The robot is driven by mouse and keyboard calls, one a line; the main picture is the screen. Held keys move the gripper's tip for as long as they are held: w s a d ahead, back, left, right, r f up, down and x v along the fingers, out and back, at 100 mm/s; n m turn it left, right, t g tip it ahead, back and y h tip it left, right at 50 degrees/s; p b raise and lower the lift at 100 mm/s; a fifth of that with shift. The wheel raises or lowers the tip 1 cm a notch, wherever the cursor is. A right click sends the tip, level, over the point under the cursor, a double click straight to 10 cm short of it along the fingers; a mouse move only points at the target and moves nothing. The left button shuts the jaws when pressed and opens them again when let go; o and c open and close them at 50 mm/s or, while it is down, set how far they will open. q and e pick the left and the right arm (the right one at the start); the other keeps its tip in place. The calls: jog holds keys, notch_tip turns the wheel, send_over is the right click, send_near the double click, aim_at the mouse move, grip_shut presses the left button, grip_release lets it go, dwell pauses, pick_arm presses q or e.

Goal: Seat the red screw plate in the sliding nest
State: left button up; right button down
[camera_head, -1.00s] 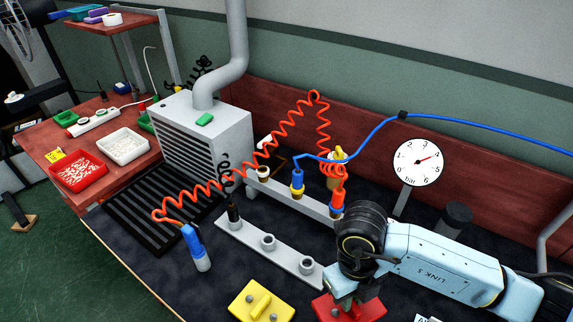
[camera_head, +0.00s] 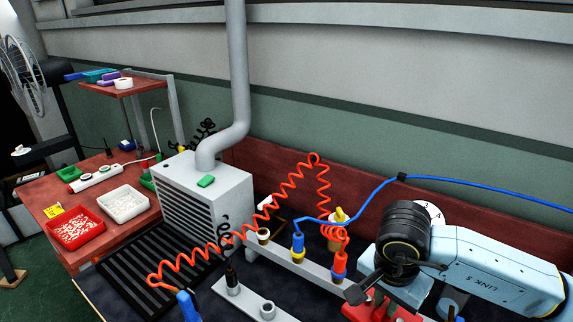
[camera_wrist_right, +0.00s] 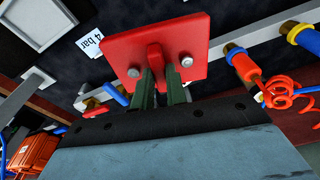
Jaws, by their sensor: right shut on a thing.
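The red screw plate (camera_wrist_right: 190,42) shows in the right wrist view, a flat red square with a raised rib and silver screws. My right gripper (camera_wrist_right: 160,80) is shut on that rib with its dark green fingers. In the head view the red plate (camera_head: 357,311) is at the bottom edge below my right wrist, partly hidden and cut off. I cannot make out the sliding nest for sure; a grey square frame (camera_wrist_right: 62,30) lies at the top left of the right wrist view. My left gripper is not in view.
A grey rail holds blue (camera_head: 298,244) and orange-blue hose fittings left of my right arm, with a coiled red hose (camera_head: 285,200) and a blue hose above. A pressure gauge (camera_head: 436,212) is mostly hidden behind my arm. A vented grey box (camera_head: 206,200) stands left.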

jog(key=r+n, duration=0.1)
jog(key=w+d+r+n, duration=0.1)
jog(key=n, duration=0.1)
jog(key=r+n, duration=0.1)
jog(key=n, duration=0.1)
jog(key=shift+w+d+t+y, duration=0.2)
jog(key=shift+w+t+y, duration=0.1)
jog(key=shift+w+d+r+n+y, duration=0.2)
jog(key=shift+r+n, duration=0.35)
jog(key=shift+n, duration=0.5)
jog(key=shift+w+d+r+n+y, duration=0.1)
jog(key=shift+w+d+r+n, duration=0.15)
jog(key=shift+r+n, duration=0.55)
jog(key=shift+f+n, duration=0.25)
jog(key=shift+f, duration=0.05)
